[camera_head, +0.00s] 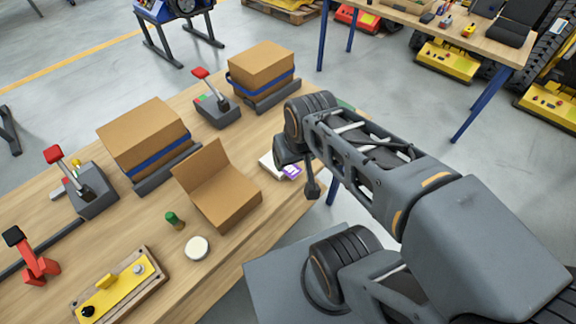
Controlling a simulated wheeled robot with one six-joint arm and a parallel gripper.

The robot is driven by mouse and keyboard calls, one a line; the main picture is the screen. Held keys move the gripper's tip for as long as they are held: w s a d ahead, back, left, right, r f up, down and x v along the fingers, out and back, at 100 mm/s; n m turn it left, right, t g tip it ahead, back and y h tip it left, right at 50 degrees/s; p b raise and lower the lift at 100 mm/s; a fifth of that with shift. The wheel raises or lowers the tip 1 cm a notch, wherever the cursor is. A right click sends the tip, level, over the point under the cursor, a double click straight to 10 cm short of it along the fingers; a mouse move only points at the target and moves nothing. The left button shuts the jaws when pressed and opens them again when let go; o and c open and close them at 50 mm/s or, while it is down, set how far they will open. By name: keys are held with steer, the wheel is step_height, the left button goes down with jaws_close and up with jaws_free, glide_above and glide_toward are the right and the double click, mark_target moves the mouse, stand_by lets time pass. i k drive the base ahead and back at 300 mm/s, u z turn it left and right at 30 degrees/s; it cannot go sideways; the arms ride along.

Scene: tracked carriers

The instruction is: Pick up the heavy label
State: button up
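A small purple-and-white item (290,171), perhaps the label, lies at the right edge of the wooden table (236,228). Its print is too small to read. White flat pieces (267,163) lie against its left side, and my arm's wrist partly covers the spot from above. My gripper (312,191) points down just right of the purple-and-white item, near the table edge, and looks apart from it. Its fingers are small and dark, so I cannot tell whether they are open or shut. I see nothing clearly held.
An open cardboard box (224,198) stands just left. Two closed boxes with blue bands (147,137) (262,66), red-handled lever units (90,190) (217,110), a white round lid (197,249), a green-capped item (174,220) and a yellow panel (118,291) occupy the table.

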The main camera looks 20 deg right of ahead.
mark_target(293, 171)
steer(key=z, duration=0.55)
steer(key=k, duration=1.25)
steer(key=u, duration=0.3)
steer(key=i, duration=0.8)
steer(key=u, duration=0.25)
